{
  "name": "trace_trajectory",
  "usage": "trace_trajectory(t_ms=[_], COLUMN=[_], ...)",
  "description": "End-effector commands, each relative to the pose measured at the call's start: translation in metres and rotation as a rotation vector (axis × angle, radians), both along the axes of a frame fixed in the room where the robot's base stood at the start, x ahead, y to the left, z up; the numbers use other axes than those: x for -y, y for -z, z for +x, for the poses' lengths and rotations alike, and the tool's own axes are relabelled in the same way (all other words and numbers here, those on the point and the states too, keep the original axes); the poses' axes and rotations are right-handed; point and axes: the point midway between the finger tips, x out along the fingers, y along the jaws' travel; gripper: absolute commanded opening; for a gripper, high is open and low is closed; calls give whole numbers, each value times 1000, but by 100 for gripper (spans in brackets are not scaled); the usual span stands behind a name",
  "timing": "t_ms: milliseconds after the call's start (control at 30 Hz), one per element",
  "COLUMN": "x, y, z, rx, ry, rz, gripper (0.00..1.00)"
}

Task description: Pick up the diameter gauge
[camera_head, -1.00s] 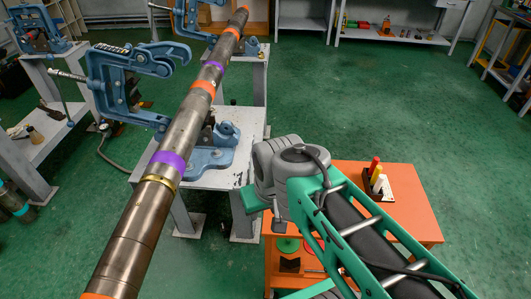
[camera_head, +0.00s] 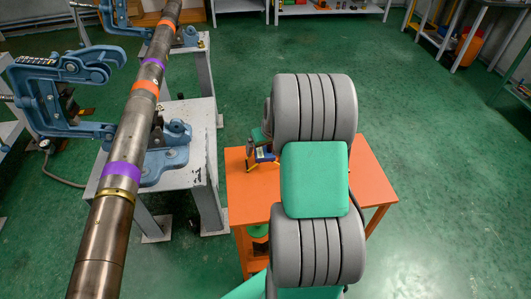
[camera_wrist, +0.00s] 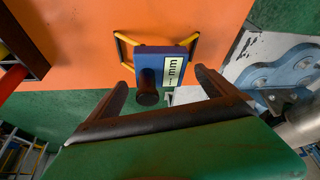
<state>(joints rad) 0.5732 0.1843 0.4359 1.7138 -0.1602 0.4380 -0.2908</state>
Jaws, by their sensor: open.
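The diameter gauge (camera_wrist: 162,66) is a blue block with a white "mm" label, a dark round knob and yellow angled arms. It is over the orange table (camera_wrist: 90,40) in the wrist view. My gripper (camera_wrist: 160,80) is open, its dark fingers spread at either side of the gauge's near end and knob. I see no grip on it; whether a finger touches it I cannot tell. In the head view a small blue-and-yellow part of the gauge (camera_head: 265,154) shows at the table's left side, mostly hidden by my arm.
A long pipe (camera_head: 124,150) with orange and purple bands rests in blue vises (camera_head: 65,85) on grey stands, left of the orange table. In the wrist view a dark holder (camera_wrist: 28,45) with red and yellow pieces is at left.

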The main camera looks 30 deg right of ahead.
Motion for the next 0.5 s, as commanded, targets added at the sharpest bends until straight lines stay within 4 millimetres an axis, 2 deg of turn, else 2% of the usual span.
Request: trace_trajectory(t_ms=[100,300,500], x=[1,1,1], y=[9,10,9], z=[4,5,4], rx=[1,2,2], ry=[0,0,0], rz=[-1,-1,-1], gripper=[96,96,79])
